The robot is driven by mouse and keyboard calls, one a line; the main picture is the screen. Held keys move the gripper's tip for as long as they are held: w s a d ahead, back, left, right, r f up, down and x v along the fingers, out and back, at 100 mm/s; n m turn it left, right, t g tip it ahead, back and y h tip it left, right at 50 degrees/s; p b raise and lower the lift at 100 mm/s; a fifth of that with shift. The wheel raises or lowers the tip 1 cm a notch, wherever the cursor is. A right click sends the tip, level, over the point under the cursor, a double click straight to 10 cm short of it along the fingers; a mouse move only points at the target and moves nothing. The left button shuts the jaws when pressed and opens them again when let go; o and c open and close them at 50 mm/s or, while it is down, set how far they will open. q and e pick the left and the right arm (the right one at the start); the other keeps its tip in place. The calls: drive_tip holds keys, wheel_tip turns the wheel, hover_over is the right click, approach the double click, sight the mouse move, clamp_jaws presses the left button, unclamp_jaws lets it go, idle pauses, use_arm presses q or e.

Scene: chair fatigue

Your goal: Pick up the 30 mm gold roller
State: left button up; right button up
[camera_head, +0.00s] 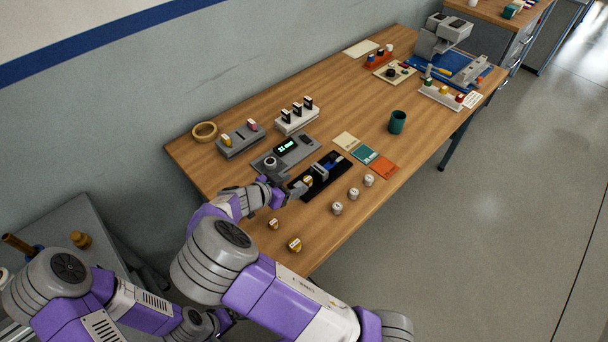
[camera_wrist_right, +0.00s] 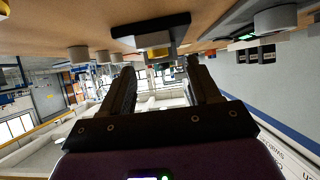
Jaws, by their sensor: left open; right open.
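Two small gold rollers with pale faces lie on the wooden table's near end, a larger one (camera_head: 295,244) and a smaller one (camera_head: 273,223). Another gold-toned piece (camera_head: 308,181) is at the black tray (camera_head: 327,169), by the tips of my right gripper (camera_head: 298,188). I cannot read any sizes. In the right wrist view my right gripper (camera_wrist_right: 165,90) is open, with nothing between its fingers; a gold-and-grey piece (camera_wrist_right: 155,41) shows beyond them. My left gripper (camera_head: 228,317) is at the lower left, largely hidden by my right arm.
Several white rollers (camera_head: 337,208) stand right of the tray. A grey device with a green display (camera_head: 285,153) is behind it. Coloured cards (camera_head: 365,154), a green cup (camera_head: 397,122) and a tape ring (camera_head: 204,131) are farther off. The table's near right edge is clear.

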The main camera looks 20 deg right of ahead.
sight(307, 179)
drive_tip(key=x, duration=0.5)
drive_tip(key=shift+d+b, duration=0.4)
drive_tip(key=shift+d, duration=0.15)
drive_tip(key=shift+r, duration=0.1)
clamp_jaws()
